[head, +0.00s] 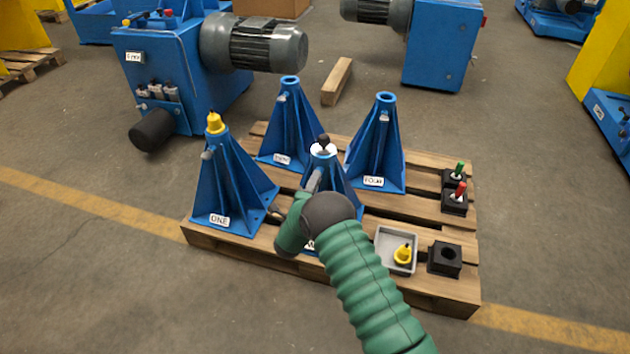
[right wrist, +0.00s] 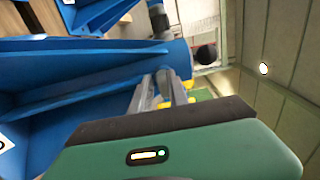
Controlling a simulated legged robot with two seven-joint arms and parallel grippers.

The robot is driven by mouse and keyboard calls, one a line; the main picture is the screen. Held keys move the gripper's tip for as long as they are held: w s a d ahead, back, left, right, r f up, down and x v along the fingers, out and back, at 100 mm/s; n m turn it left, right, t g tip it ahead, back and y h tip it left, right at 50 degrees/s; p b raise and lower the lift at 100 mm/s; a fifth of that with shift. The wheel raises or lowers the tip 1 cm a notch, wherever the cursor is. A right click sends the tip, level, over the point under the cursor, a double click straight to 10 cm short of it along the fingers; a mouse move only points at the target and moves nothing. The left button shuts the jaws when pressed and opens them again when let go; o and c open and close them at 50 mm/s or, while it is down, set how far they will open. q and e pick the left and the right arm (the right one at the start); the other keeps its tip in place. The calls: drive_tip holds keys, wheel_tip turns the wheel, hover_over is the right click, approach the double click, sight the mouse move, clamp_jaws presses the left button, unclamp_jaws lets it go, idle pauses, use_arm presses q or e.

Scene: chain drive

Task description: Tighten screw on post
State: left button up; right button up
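The middle front blue post (head: 337,186) stands upright on a wooden pallet, with a white ring (head: 323,150) and a black knob (head: 323,140) on top. My right gripper (head: 315,180) is at this post's upper side, just below the ring, where the other posts carry a side screw. In the right wrist view the fingers (right wrist: 168,88) point at the blue post (right wrist: 100,75) close to its top, and the black knob (right wrist: 207,54) shows beyond. My left gripper is not in view.
Post ONE (head: 235,185) wears a yellow cap (head: 215,123); two more posts (head: 285,130) (head: 376,150) stand behind. The pallet (head: 230,236) also holds a grey tray (head: 382,250) with a yellow part (head: 403,254), an empty black block (head: 445,259) and blocks with green and red pins (head: 461,188).

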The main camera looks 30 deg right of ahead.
drive_tip(key=o, duration=0.3)
drive_tip(key=shift+f, duration=0.1)
drive_tip(key=shift+s+r, duration=0.1)
drive_tip(key=shift+r, duration=0.1)
drive_tip(key=p+v, duration=0.6)
drive_tip(key=v, duration=1)
drive_tip(key=shift+s+a+f, duration=0.2)
drive_tip(key=shift+a+f, duration=0.05)
drive_tip(key=shift+f, duration=0.05)
